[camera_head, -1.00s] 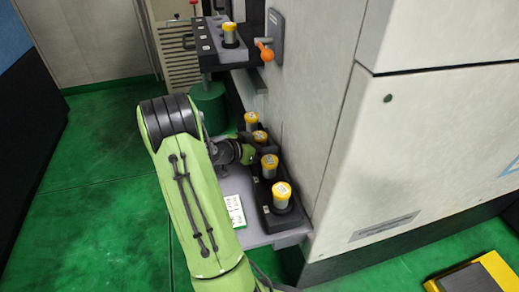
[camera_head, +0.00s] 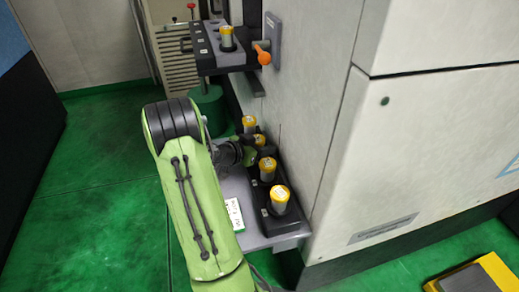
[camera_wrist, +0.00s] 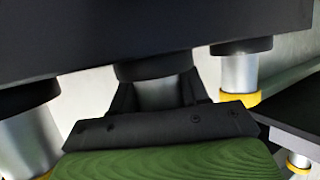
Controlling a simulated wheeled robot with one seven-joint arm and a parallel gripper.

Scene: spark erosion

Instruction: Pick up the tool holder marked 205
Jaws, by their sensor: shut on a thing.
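Several silver tool holders with yellow tops stand in a black rack (camera_head: 262,222) beside the machine: a rear one (camera_head: 249,122), one partly hidden by my gripper (camera_head: 259,139), one in front of it (camera_head: 266,166) and the nearest one (camera_head: 280,198). Their marks are too small to read. My gripper (camera_head: 250,154) is at the second holder from the back. In the wrist view my gripper (camera_wrist: 157,92) is shut around a silver shaft (camera_wrist: 158,96) below a black collar. Neighbouring holders show at left (camera_wrist: 30,140) and right (camera_wrist: 237,72).
A raised shelf (camera_head: 206,58) at the back carries another yellow-topped holder (camera_head: 227,38), beside an orange lever (camera_head: 263,54). A white label card (camera_head: 235,213) lies on the grey ledge left of the rack. The machine wall (camera_head: 318,130) stands close on the right.

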